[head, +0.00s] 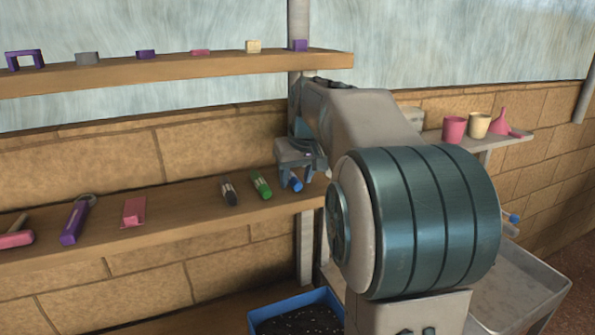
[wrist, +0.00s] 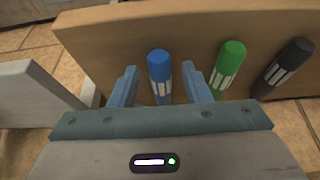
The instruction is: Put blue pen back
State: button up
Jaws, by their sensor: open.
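The blue pen (wrist: 159,70) lies on the wooden shelf (wrist: 120,40), its capped end toward the shelf's front edge, in the wrist view. It also shows in the head view (head: 295,184) beside the green pen, at the shelf's right end. My gripper (wrist: 163,82) is open, with one finger on each side of the blue pen. A gap shows between the pen and each finger. In the head view my gripper (head: 297,176) is over the shelf's right end and partly hides the pen.
A green pen (wrist: 229,62) and a black pen (wrist: 290,62) lie beside the blue one. A blue bin (head: 262,318) with dark contents stands below. An upper shelf (head: 180,68) holds small blocks.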

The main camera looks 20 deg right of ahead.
jog(key=shift+f, duration=0.15)
jog(key=s+b+v, duration=0.1)
jog(key=b+v, duration=0.1)
jog(key=v, duration=1)
jog(key=s+a+f, duration=0.5)
jog(key=s+f, duration=0.5)
jog(key=f, duration=0.3)
jog(key=s+a+f, duration=0.6)
jog(key=s+f, duration=0.4)
jog(key=f, duration=0.3)
jog(key=shift+s+g, duration=0.2)
jog(key=shift+g, duration=0.2)
jog(key=shift+a, duration=0.1)
